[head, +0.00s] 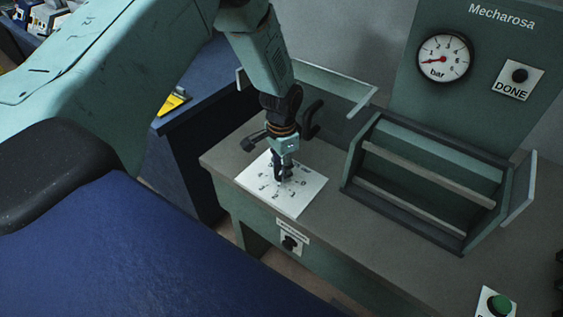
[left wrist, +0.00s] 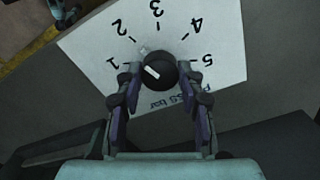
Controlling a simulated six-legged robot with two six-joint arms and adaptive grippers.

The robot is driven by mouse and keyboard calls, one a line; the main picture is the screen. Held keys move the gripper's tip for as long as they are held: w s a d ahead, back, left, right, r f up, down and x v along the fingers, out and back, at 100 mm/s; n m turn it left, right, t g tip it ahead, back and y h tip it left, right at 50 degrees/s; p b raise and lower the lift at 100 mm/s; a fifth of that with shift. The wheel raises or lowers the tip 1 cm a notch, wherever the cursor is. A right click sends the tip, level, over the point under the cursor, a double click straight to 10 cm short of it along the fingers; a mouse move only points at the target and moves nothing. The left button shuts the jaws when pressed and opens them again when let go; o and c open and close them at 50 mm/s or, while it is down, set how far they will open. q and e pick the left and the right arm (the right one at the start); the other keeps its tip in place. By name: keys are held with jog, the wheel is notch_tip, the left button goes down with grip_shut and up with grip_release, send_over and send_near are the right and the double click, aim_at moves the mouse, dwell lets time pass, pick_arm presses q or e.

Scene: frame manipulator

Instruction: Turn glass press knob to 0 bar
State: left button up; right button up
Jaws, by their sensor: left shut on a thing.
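The press knob (left wrist: 160,74) is a round black knob with a white mark, on a white dial plate (left wrist: 85,45) with numbers 1 to 5 readable. The mark slants toward the upper left, roughly between 1 and 2. My left gripper (left wrist: 158,80) is shut on the knob, one finger at each side. In the head view my left gripper (head: 283,178) points down onto the plate (head: 305,192) and mostly hides the knob. The bar gauge (head: 444,58) has a red needle pointing left and slightly down, near the low end. My right gripper is not in view.
A green panel (head: 400,90) carries the gauge and a DONE button (head: 519,75). A green frame with rails (head: 430,175) stands right of the plate. A black knob (head: 290,243) is on the bench front, and a green button (head: 499,305) at lower right.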

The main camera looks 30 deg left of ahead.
pick_arm(q)
jog(key=n+p, duration=0.1)
jog(key=n, duration=0.1)
jog(key=n+p, duration=0.1)
jog(key=n, duration=0.1)
jog(key=shift+s+n, duration=0.2)
jog(key=shift+n, duration=0.1)
jog(key=n+p, duration=0.2)
jog(key=n, duration=0.2)
jog(key=shift+n, duration=0.3)
jog(key=n+p, duration=0.1)
jog(key=n, duration=0.3)
jog(key=shift+p, duration=0.4)
jog(key=shift+f+n+p, duration=0.1)
jog(key=shift+n+p, duration=0.65)
jog(key=shift+n, duration=1.65)
jog(key=o, duration=0.9)
jog(key=shift+c, duration=0.2)
jog(key=o, duration=0.3)
jog(key=shift+w, duration=0.15)
